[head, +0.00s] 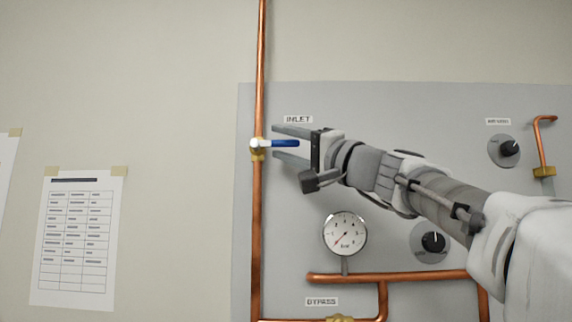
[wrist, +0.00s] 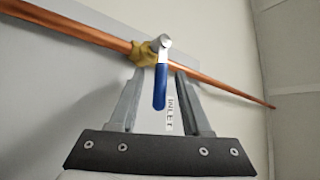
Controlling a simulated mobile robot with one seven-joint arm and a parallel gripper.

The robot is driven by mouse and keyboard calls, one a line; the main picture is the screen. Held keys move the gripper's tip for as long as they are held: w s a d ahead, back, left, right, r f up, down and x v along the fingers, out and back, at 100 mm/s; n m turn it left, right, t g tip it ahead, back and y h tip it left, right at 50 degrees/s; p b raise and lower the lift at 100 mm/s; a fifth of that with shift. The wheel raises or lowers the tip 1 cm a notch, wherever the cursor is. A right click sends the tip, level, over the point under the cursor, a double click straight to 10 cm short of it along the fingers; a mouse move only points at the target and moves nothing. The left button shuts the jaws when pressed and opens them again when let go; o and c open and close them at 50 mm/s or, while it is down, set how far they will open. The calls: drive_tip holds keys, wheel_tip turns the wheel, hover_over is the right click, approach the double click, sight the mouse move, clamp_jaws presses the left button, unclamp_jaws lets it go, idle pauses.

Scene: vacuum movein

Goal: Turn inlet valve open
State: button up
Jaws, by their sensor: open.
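The inlet valve has a blue lever handle (head: 285,143) on a brass body (head: 257,155) set in the vertical copper pipe. In the head view the handle points right, square to the pipe, below the INLET label (head: 298,119). My gripper (head: 275,142) is open at the valve, one finger above the handle and one below it. In the wrist view the blue handle (wrist: 160,86) lies between the two spread fingers (wrist: 157,95), with the valve body (wrist: 145,54) just past the fingertips. I see no finger clearly touching the handle.
The copper pipe (head: 258,220) runs up the grey panel's left side. A pressure gauge (head: 345,234), a black knob (head: 433,242) and the lower bypass pipe (head: 400,276) sit below my arm. Another knob (head: 509,149) is at right. Paper sheets (head: 78,240) hang on the left wall.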

clamp_jaws()
idle(1.5)
